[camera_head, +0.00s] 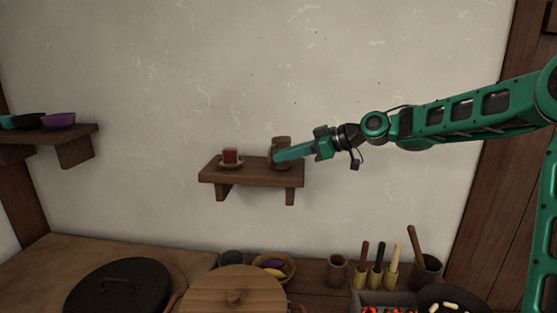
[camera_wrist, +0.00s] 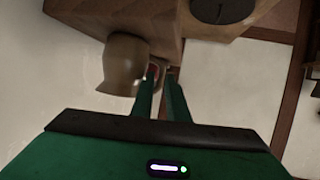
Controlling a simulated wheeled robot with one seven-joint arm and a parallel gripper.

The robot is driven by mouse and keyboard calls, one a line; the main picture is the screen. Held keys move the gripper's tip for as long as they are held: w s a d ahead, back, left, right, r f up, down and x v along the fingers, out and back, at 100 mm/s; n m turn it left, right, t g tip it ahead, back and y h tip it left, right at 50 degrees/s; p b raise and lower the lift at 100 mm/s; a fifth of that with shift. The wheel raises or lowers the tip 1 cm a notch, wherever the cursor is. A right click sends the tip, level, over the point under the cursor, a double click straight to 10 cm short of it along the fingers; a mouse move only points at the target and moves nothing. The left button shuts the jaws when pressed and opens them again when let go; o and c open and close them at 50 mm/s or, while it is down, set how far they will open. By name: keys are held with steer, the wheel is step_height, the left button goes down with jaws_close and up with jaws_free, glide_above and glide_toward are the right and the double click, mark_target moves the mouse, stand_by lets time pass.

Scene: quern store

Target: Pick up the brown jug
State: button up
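The brown jug (camera_head: 283,140) stands on a small wooden wall shelf (camera_head: 222,176), at the shelf's right end. My gripper (camera_head: 284,154) reaches in from the right, and its fingers cover part of the jug in the head view. In the wrist view, the jug (camera_wrist: 123,62) is just left of the fingers and partly behind the left one. My gripper (camera_wrist: 161,76) also shows there with a narrow gap between its two fingers. It is open. I cannot tell whether a finger touches the jug or whether its handle lies in the gap.
A red cup (camera_head: 230,155) on a saucer stands at the shelf's left end. Bowls (camera_head: 58,120) sit on another shelf at far left. Below are a black lid (camera_head: 118,288), a wooden-lidded pot (camera_head: 232,290) and a utensil pot (camera_head: 427,270). The wall above the shelf is clear.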

mark_target(270, 155)
steer(key=x, duration=0.5)
steer(key=shift+a+r, duration=0.15)
steer(key=shift+r, duration=0.1)
jaws_close()
steer(key=shift+r, duration=0.15)
steer(key=shift+r, duration=1.3)
steer(key=s+a+r, duration=0.5)
steer(key=a+r, duration=0.3)
steer(key=a, duration=0.2)
